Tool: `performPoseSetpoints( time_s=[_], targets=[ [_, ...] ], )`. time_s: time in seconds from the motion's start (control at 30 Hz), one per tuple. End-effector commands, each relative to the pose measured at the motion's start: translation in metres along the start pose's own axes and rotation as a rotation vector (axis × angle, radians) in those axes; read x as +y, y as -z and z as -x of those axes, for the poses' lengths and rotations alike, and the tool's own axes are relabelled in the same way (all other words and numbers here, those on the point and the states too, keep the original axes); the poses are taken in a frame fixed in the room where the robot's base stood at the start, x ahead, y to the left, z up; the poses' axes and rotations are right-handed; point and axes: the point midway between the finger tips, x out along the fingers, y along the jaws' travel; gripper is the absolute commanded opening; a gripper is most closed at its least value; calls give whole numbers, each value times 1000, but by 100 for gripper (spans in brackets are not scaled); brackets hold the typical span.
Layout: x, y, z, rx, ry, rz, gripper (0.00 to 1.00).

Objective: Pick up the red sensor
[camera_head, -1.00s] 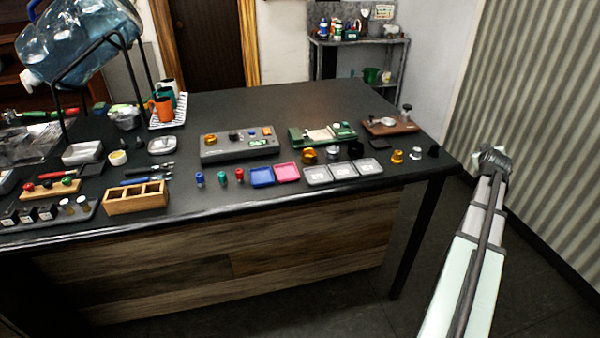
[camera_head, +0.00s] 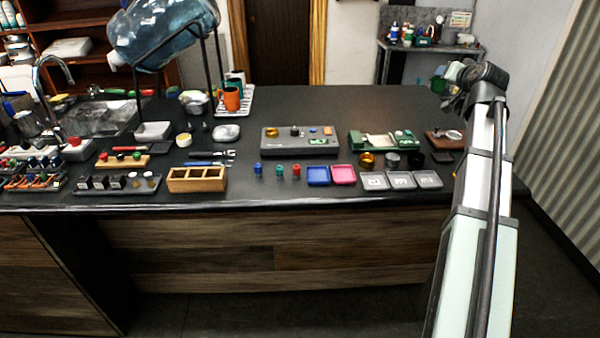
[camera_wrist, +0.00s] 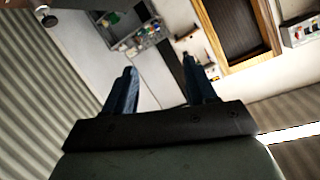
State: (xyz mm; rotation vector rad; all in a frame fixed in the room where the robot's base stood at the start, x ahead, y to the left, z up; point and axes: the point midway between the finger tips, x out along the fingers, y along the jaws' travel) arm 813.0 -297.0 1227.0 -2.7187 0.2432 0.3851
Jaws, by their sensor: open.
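The red sensor (camera_head: 296,170) is a small upright cylinder on the dark counter. It stands near the front edge, right of a green one (camera_head: 279,171) and a blue one (camera_head: 258,169), and left of a blue tray (camera_head: 318,176). My gripper shows in the wrist view (camera_wrist: 163,92), with its two fingers apart and nothing between them. It points toward the back wall and door, away from the counter top. In the head view my arm rises at the right, and the fingers cannot be made out there.
A pink tray (camera_head: 343,175) and grey trays (camera_head: 401,180) lie to the right of the sensors. A grey device (camera_head: 300,141) stands behind them. A wooden box (camera_head: 197,179) is to the left. A water bottle on a rack (camera_head: 160,32) stands tall at the back left.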

Motion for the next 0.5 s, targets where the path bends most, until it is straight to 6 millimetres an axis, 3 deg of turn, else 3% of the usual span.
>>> performPoseSetpoints(
  time_s=[0.03, 0.27, 0.5],
  targets=[
    [-20, -14, -3, -40, 15, 19, 56],
    [-105, -84, -8, -248, 64, 120, 56],
    [-188, -160, 8, -466, 97, 242, 56]
  ],
)
